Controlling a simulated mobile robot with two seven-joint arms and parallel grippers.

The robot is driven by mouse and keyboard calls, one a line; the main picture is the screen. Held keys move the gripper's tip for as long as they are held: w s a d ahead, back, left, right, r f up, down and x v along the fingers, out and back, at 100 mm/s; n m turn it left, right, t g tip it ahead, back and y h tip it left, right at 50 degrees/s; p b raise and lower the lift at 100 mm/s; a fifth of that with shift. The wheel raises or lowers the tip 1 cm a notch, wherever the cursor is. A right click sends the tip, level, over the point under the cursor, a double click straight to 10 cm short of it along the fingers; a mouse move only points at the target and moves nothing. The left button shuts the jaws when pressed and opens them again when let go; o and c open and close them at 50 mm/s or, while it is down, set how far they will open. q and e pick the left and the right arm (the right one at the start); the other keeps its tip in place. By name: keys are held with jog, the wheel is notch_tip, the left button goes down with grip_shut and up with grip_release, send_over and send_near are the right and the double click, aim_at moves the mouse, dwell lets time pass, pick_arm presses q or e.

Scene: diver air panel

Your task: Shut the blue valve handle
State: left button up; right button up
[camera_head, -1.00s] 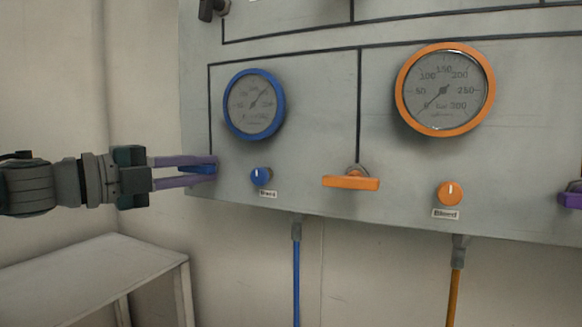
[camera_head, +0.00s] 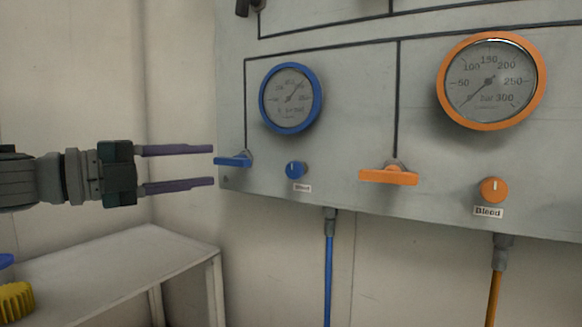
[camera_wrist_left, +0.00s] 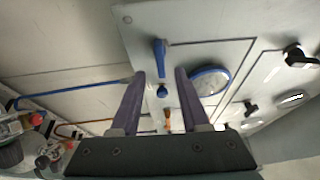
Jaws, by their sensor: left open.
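The blue valve handle (camera_head: 233,160) sits on the panel's lower left, below and left of the blue-rimmed gauge (camera_head: 291,98). It lies level, crosswise to the vertical black line above it. It also shows in the left wrist view (camera_wrist_left: 160,58), beyond and between the fingers. My left gripper (camera_head: 213,166) is open and empty, its purple fingers spread above and below the handle's level, with the tips just left of the handle's end. In the left wrist view the gripper (camera_wrist_left: 160,73) is also open. My right gripper is not in view.
A blue bleed knob (camera_head: 295,170) is right of the handle. An orange handle (camera_head: 389,176), orange gauge (camera_head: 491,82) and orange knob (camera_head: 494,190) are farther right. A table (camera_head: 130,265) stands below my left arm. A blue hose (camera_head: 328,265) hangs under the panel.

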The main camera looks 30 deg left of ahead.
pick_arm(q)
jog(key=shift+v, duration=1.8)
